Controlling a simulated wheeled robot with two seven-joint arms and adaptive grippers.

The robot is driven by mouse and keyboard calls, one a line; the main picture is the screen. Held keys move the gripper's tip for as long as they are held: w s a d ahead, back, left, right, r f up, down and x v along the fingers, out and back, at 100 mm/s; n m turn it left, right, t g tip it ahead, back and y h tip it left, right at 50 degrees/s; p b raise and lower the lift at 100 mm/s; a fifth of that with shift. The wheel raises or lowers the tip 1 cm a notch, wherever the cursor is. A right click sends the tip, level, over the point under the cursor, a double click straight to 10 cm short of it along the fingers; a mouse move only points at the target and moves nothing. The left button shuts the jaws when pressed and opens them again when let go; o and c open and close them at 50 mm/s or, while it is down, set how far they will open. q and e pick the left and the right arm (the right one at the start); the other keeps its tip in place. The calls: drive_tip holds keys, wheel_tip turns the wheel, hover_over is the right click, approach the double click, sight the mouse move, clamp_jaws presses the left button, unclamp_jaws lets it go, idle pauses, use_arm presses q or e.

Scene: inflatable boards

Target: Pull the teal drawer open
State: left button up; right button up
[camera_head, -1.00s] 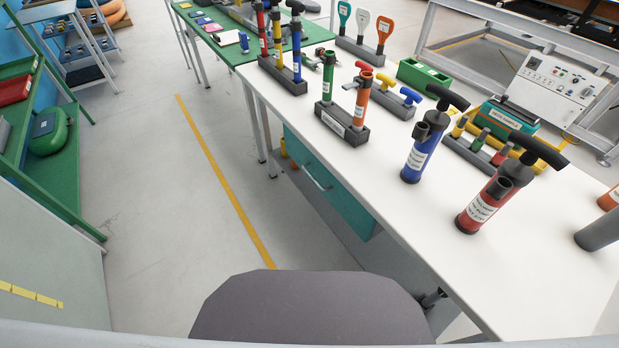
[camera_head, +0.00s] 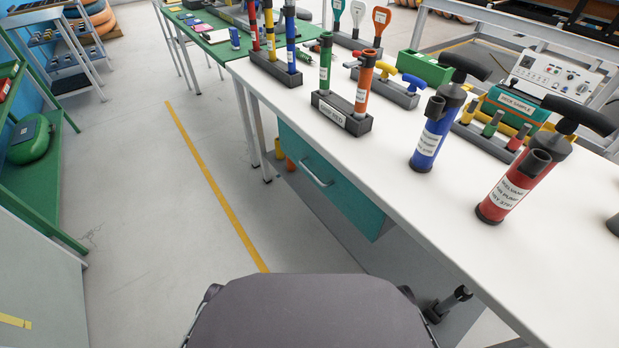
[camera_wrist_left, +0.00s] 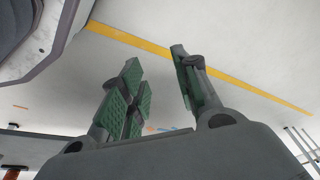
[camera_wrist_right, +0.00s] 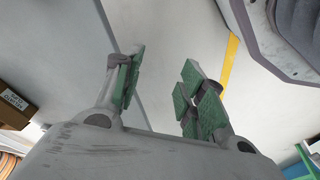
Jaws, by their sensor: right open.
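The teal drawer (camera_head: 345,200) is under the left edge of the white workbench, its front facing the aisle. It looks shut, its front about in line with the bench side. A pale bar handle (camera_head: 316,172) runs across that front. Neither gripper shows in the head view. In the left wrist view my left gripper (camera_wrist_left: 158,78) has its green-padded fingers apart with nothing between them, above the grey floor. In the right wrist view my right gripper (camera_wrist_right: 163,75) is open and empty, also above the floor. Neither wrist view shows the drawer.
The white workbench (camera_head: 470,225) carries a blue pump (camera_head: 432,135), a red pump (camera_head: 512,187) and several tool racks. A green shelf (camera_head: 48,190) stands at the left. The floor with its yellow line (camera_head: 215,185) is clear between shelf and bench.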

wheel_tip(320, 180, up, 9)
drive_tip(key=a+t+y+b, duration=0.1)
drive_tip(key=a+b, duration=0.2)
drive_tip(key=b, duration=0.6)
use_arm(q)
drive_tip(key=w+a+r+m+t+y, duration=0.15)
drive_tip(key=w+r+m+t, duration=0.25)
drive_tip(key=w+r+t, duration=1.2)
drive_tip(key=w+d+r+m+h+b, duration=0.1)
drive_tip(key=w+d+r+m+h, duration=0.3)
drive_tip(key=r, duration=0.3)
drive_tip(key=w+d+r+m+h+b, duration=0.1)
drive_tip(key=w+r+m+h, duration=0.25)
drive_tip(key=w+r, duration=0.25)
drive_tip(key=s+d+m+g+h, duration=0.2)
drive_tip(key=d+m+g+h, duration=0.5)
drive_tip(key=m, duration=0.8)
drive_tip(key=shift+d+f+h, duration=0.45)
drive_tip(key=shift+d+h, duration=0.35)
drive_tip(key=shift+h, duration=0.9)
use_arm(e)
drive_tip(key=a+f+t+y, duration=0.1)
drive_tip(key=a+f+y, duration=0.1)
drive_tip(key=a, duration=0.4)
drive_tip(key=shift+s+f+t+y, duration=0.2)
drive_tip(key=shift+f+t+y, duration=0.1)
drive_tip(key=shift+f, duration=0.4)
drive_tip(key=shift+a, duration=0.1)
